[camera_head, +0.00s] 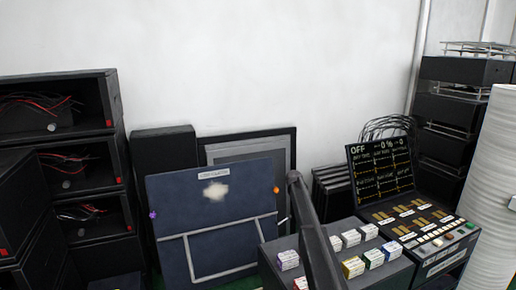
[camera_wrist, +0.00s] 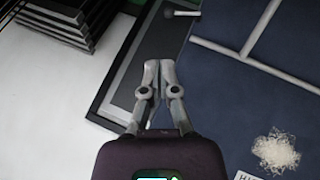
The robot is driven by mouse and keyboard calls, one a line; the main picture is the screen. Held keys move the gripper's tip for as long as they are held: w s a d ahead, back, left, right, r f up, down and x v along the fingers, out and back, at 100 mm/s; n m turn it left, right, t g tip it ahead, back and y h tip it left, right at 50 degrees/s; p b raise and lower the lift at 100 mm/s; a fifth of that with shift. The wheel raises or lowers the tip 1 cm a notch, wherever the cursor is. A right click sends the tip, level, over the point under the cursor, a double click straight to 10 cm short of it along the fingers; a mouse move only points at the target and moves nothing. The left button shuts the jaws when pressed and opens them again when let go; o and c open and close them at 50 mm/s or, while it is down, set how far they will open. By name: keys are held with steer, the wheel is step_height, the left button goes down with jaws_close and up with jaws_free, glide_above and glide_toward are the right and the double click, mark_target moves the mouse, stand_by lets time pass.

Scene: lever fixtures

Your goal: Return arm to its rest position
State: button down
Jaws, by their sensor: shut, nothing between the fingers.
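My gripper (camera_wrist: 153,70) shows in the wrist view with its two grey fingers together and nothing between them. Behind the fingers lie the grey panel with a black frame (camera_wrist: 125,85) and the edge of the dark blue board (camera_wrist: 235,85). I cannot tell how far the fingers are from them. In the head view my gripper cannot be made out. A dark slanted bar in front of the box blocks looks like part of my arm.
The blue board (camera_head: 215,215) leans before the framed panel (camera_head: 283,150). Black racks with wires (camera_head: 60,125) stand left. A console with a screen (camera_head: 382,170), a black unit bearing several small boxes (camera_head: 395,272) and a white ribbed column (camera_head: 495,190) stand right.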

steer(key=s+a+f+m+g+y+b, duration=0.1)
steer(key=s+f+m+g+b, duration=0.2)
steer(key=s, duration=1.7)
steer(key=s+f+m+g+b, duration=0.1)
steer(key=s+f+b, duration=0.3)
steer(key=s, duration=1.6)
steer(key=s+a+f+m+g+y+b, duration=0.15)
steer(key=s+f, duration=0.35)
steer(key=s, duration=1.6)
step_height(320, 180, up, 23)
steer(key=p, duration=2.2)
steer(key=shift+w+d+f+m+g, duration=0.15)
steer(key=shift+w+d+m+g, duration=0.15)
steer(key=shift+m+g, duration=0.15)
